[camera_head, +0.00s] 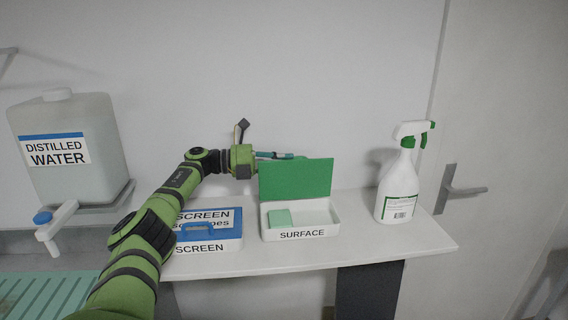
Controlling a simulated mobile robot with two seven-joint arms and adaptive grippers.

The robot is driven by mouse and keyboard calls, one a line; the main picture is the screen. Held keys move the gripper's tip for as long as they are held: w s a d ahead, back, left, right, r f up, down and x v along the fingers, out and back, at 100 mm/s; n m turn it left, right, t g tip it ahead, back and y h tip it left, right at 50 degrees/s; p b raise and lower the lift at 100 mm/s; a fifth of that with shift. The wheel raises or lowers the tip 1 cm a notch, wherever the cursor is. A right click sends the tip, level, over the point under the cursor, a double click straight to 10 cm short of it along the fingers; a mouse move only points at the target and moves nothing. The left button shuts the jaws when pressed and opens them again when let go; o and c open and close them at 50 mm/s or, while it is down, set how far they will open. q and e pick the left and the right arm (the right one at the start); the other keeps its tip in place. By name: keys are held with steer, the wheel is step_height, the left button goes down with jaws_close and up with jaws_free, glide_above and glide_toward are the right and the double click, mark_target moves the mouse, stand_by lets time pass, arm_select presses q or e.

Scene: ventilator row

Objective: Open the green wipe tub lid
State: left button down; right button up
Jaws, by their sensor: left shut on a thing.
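The green wipe tub is a white box (329,215) labelled SURFACE on the white shelf. Its green lid (296,178) stands up at the back edge, open, with its flat face toward me. A small light-green block (279,218) lies inside at the left. My left arm reaches in from the left, and my left gripper (290,156) is at the lid's top edge, partly hidden behind it. It is shut on the lid, though the fingertips are hard to see. My right gripper is not in view.
A blue-lidded SCREEN tub (216,231) stands left of the green one, partly behind my arm. A white spray bottle (398,190) stands at the right of the shelf (420,243). A distilled water tank (95,120) with a tap is at the far left. A door handle (462,189) is at right.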

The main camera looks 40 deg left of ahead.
arm_select(q)
steer(key=shift+w+a+f+n, duration=0.1)
steer(key=shift+w+a+n, duration=0.2)
steer(key=shift+n, duration=0.1)
stand_by(0.3)
steer(key=c, duration=1.4)
jaws_free()
steer(key=shift+o, duration=0.2)
steer(key=shift+s+a, duration=0.1)
steer(key=v, duration=0.7)
steer(key=shift+s+a, duration=0.15)
